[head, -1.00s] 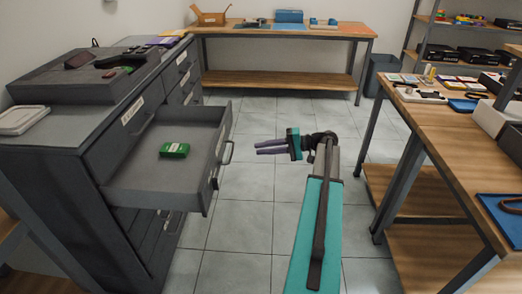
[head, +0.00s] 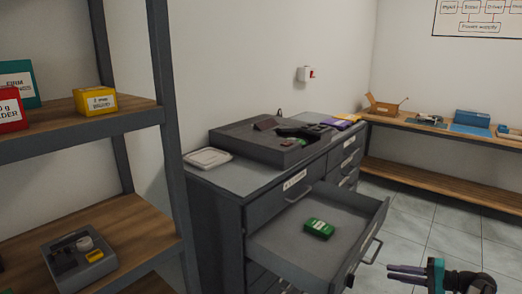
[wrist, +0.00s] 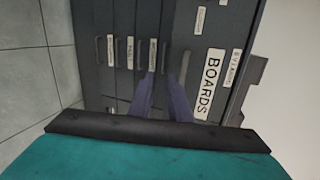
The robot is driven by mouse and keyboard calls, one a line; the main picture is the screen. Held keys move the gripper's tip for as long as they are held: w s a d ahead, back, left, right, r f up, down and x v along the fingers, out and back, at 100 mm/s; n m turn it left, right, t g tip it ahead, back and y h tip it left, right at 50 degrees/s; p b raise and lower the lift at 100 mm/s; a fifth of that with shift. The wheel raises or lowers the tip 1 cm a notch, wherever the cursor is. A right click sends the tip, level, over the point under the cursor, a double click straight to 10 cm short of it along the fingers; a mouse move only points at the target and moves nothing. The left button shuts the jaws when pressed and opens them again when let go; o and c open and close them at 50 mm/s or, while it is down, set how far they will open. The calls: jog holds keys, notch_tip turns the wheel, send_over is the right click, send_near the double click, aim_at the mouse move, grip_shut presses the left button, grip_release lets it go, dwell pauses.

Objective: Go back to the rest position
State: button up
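My gripper (head: 388,272) is at the lower right of the head view, in front of the open drawer and to the right of its handle. Its two purple fingers point left. In the wrist view my gripper (wrist: 167,65) shows two fingers with a gap between them and nothing held. Behind them is the dark grey cabinet (wrist: 125,20) with a BOARDS label. The cabinet (head: 225,215) stands in the middle of the head view with its top drawer (head: 290,250) pulled out. A green box (head: 318,228) lies in the drawer.
A shelf rack (head: 165,120) with boxes and a grey tray stands close on the left. A workbench (head: 460,130) is at the back right. Tiled floor (head: 410,225) is clear beside the drawer.

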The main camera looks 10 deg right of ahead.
jog(key=s+a+f+n+g+h+p, duration=0.1)
jog(key=s+a+f+g, duration=0.15)
jog(key=a+f, duration=0.6)
jog(key=s+a+f+g+p, duration=0.15)
jog(key=a+f+g, duration=0.25)
jog(key=a+f, duration=0.45)
jog(key=s+a+f+n+g+h, duration=0.1)
jog(key=s+a+f+g, duration=0.2)
jog(key=a+f, duration=0.55)
jog(key=s+a+f+n+g+h+p, duration=0.1)
jog(key=s+a+f+n+g+h, duration=0.1)
jog(key=s, duration=0.5)
jog(key=s+a+f+n+g+h, duration=0.1)
jog(key=s+a+f+n+h, duration=0.1)
jog(key=s, duration=0.6)
jog(key=s+a+f+n+g+h+p, duration=0.1)
jog(key=s+a+f+n+g+h, duration=0.1)
jog(key=s+a, duration=0.5)
notch_tip(320, 180, down, 2)
jog(key=s+n+h, duration=0.1)
jog(key=h, duration=0.1)
jog(key=shift+s+a+f+g+h+p, duration=0.15)
jog(key=shift+a+f+g+h+p, duration=0.15)
jog(key=shift+a+g+h, duration=0.1)
jog(key=shift+a+r, duration=0.1)
